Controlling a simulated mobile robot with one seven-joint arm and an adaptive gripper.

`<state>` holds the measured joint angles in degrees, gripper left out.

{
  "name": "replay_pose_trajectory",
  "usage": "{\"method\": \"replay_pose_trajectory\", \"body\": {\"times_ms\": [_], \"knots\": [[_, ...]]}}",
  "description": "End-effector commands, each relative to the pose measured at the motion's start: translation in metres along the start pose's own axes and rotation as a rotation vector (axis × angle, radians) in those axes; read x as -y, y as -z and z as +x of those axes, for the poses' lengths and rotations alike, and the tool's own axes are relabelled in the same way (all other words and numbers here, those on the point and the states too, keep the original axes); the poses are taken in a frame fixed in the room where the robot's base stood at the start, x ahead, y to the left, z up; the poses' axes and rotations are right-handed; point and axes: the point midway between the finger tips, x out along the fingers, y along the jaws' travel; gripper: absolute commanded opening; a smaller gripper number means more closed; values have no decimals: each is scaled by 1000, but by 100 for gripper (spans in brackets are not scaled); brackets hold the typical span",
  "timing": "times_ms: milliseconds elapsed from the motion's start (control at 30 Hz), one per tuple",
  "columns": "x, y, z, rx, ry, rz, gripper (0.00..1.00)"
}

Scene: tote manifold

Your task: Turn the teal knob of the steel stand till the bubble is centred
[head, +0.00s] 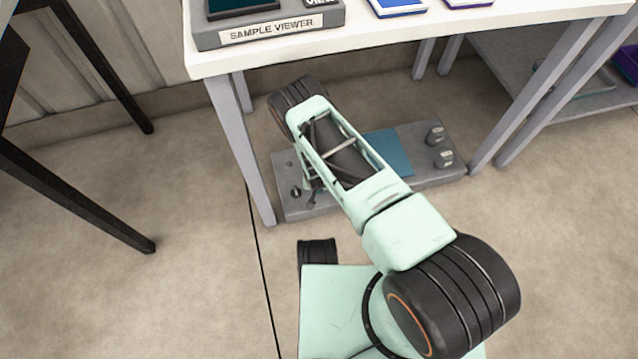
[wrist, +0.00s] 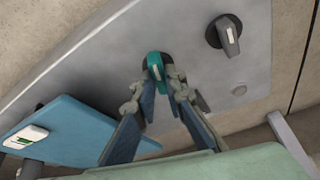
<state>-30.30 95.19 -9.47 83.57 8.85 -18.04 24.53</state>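The grey steel stand (head: 300,212) lies on the floor under the white table, partly covered by my arm. In the wrist view its grey top (wrist: 105,70) carries the teal knob (wrist: 155,66). My gripper (wrist: 161,84) has its two fingertips on either side of the teal knob, very close to it. Whether they press on it I cannot tell. A tilted blue plate (wrist: 75,135) bears a white vial holder (wrist: 25,138) with a green strip. The bubble is too small to place. My arm hides the teal knob in the head view.
A dark grey knob (wrist: 226,36) sits right of the teal one. Grey table legs (head: 240,150) flank the stand. The white table (head: 400,40) overhangs it.

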Motion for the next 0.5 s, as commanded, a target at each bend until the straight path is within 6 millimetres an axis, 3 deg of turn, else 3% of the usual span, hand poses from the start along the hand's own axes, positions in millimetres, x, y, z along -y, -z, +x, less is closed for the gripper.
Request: {"method": "replay_pose_trajectory", "body": {"times_ms": [267,500], "knots": [[-1,0,0,1,8,-20,0],[-3,1,0,1,73,-175,0]]}}
